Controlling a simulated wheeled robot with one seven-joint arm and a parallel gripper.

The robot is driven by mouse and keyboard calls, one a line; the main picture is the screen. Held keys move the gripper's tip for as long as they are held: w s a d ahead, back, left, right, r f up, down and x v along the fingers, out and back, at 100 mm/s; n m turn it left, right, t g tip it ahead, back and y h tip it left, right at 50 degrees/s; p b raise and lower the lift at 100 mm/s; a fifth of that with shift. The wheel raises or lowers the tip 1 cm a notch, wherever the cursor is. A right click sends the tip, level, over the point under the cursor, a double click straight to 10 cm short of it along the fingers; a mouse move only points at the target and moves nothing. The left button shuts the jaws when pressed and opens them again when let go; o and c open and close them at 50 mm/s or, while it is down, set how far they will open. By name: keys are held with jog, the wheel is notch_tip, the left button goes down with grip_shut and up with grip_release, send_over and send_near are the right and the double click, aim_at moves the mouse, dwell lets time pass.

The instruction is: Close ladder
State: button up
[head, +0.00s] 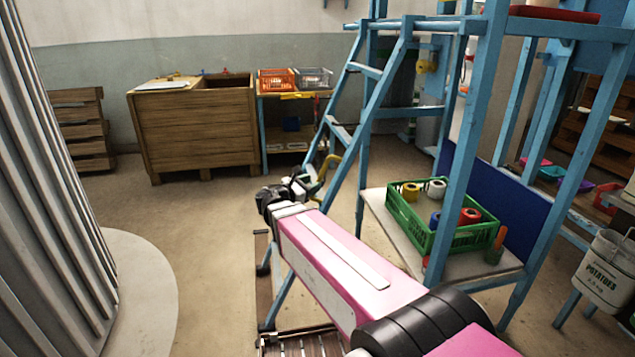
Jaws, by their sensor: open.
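The blue ladder (379,94) stands in the middle of the head view, sloping down to the left from a blue frame (476,130). Its steps show between the rails, and its lower part is partly hidden behind my arm. A curved yellow piece (330,172) is at the ladder's left rail, beside my gripper. My gripper (304,184) is open at the ladder's lower left side. Its fingers are small and dark here, and I cannot tell whether they touch the ladder or the yellow piece.
A green crate (440,242) with several spools sits on a low shelf right of my arm. A wooden bin (197,132) and a table with baskets (296,79) stand at the back. A ribbed grey column (45,200) is at left. The floor (190,220) between is clear.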

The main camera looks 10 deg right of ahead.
jog(key=v, duration=0.6)
jog(key=shift+a, duration=0.15)
jog(key=shift+s+f, duration=0.1)
jog(key=s+d+f+m+g+y, duration=0.2)
jog(key=s+f+m+g+y, duration=0.1)
jog(key=f+m+y, duration=0.2)
jog(key=s+d+f+m+g+y, duration=0.3)
jog(key=s+f+m+y, duration=0.1)
jog(key=f+m, duration=0.5)
jog(key=s+d+f+m+g+y, duration=0.3)
jog(key=f+m+y, duration=0.3)
jog(key=f+m, duration=0.1)
jog(key=shift+s+f+m+g, duration=0.3)
jog(key=shift+f+m, duration=0.1)
jog(key=shift+f, duration=0.5)
